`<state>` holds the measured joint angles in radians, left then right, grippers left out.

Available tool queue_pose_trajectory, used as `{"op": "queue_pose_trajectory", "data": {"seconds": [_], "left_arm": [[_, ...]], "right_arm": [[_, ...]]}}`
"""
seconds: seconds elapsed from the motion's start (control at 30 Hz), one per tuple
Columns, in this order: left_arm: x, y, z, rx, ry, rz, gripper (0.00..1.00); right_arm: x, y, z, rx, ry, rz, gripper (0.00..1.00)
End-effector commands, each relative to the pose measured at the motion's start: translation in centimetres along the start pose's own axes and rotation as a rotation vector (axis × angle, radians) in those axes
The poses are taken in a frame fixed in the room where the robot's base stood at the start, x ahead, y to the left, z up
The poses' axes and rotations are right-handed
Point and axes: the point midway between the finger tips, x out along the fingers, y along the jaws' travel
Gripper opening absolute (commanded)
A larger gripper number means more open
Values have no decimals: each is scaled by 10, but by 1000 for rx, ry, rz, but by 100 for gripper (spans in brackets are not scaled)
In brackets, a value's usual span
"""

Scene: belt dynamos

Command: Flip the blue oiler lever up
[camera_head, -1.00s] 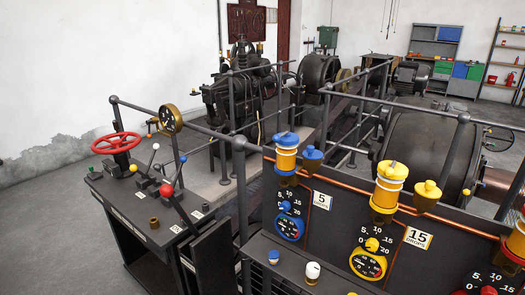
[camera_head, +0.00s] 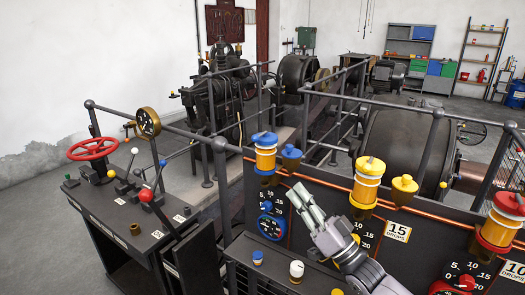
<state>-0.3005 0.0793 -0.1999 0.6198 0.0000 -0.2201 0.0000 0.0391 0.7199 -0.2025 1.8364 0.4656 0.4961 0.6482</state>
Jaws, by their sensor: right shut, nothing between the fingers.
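The blue oiler (camera_head: 265,160) stands on the dark panel's top rail, left of centre, with a blue cap, an amber body and a blue base. A small lever seems to lie flat on its cap, too small to read clearly. A separate blue cup (camera_head: 291,154) stands just right of it. My right gripper (camera_head: 296,190) reaches up from the bottom, fingers together and empty, pointing up-left. In the picture its tips are just below the blue cup, apart from the oiler; depth is hard to judge. It covers part of the panel beside the blue dial (camera_head: 271,226). My left gripper is out of view.
A yellow oiler (camera_head: 367,185) and a red oiler (camera_head: 502,222) stand farther right along the copper pipe. Grey railings cross behind the panel. A lever console with a red handwheel (camera_head: 92,149) is at the left. A white knob (camera_head: 296,268) sticks up at the front.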

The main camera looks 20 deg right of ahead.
Motion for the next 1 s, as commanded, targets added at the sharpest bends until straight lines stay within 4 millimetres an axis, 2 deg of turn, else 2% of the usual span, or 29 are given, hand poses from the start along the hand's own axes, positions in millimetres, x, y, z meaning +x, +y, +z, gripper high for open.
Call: {"op": "queue_pose_trajectory", "data": {"seconds": [0.23, 0.37, 0.47, 0.8, 1.0], "left_arm": [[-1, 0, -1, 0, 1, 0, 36], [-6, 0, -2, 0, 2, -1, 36], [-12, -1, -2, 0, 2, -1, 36], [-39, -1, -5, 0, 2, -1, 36], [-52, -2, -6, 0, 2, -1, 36]], "right_arm": [[1, 0, 0, -1, -1, 2, 0], [12, 0, -1, -1, 1, 2, 0], [28, 0, -3, -1, 1, 1, 0], [102, 0, -3, -1, 1, 2, 0], [130, 0, -1, -1, -2, 3, 0]]}}
